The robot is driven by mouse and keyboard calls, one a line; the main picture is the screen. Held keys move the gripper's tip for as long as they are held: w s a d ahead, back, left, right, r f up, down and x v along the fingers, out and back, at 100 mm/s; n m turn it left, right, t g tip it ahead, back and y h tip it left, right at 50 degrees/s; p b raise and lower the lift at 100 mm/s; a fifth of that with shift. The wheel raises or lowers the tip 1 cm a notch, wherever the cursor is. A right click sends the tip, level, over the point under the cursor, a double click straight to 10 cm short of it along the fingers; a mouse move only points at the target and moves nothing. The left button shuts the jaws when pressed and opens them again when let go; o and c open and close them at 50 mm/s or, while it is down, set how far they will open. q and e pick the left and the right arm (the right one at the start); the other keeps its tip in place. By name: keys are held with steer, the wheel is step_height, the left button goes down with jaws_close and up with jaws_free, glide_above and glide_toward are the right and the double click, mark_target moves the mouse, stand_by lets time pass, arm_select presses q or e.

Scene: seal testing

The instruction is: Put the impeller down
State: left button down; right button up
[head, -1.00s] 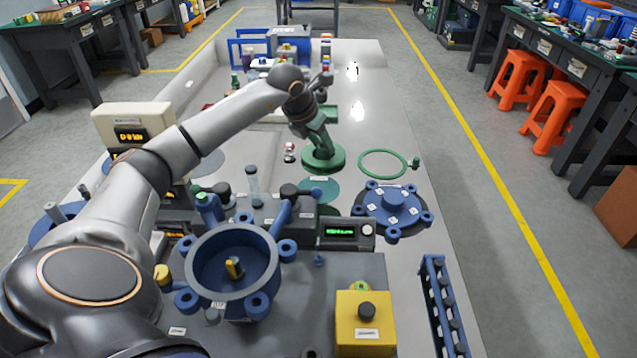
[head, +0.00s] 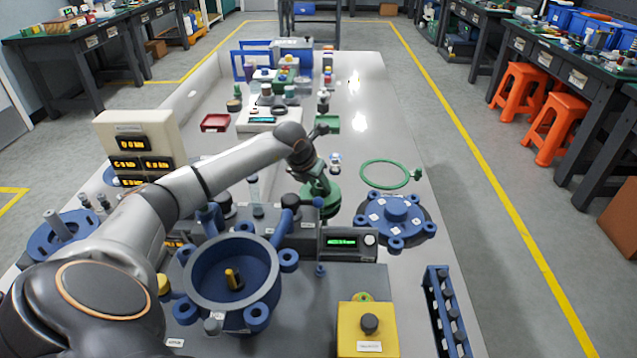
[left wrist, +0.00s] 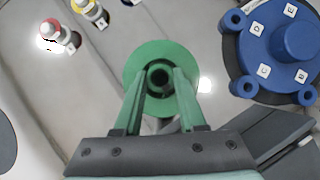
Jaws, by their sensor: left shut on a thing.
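The impeller (head: 333,199) is a green disc with a raised hub. In the left wrist view the impeller (left wrist: 150,54) faces the camera, with a dark hole in its hub. My left gripper (head: 317,187) has green fingers; in the wrist view the gripper (left wrist: 160,84) is shut on the hub from both sides. The disc looks level and is just behind the grey block with the lit display. I cannot tell whether it touches the surface below. The dark green round patch is hidden. My right gripper is not in view.
A blue lobed cover (head: 396,216) lies close to the right of the impeller; it also shows in the wrist view (left wrist: 285,55). A green ring (head: 384,174) lies behind the cover. A blue housing (head: 232,273) stands in front. Small fittings (head: 335,163) stand behind the impeller.

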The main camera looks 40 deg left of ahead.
arm_select(q)
steer(key=shift+c, duration=2.4)
jaws_free()
steer(key=v, duration=1.2)
steer(key=shift+p, duration=0.3)
steer(key=shift+r, duration=0.15)
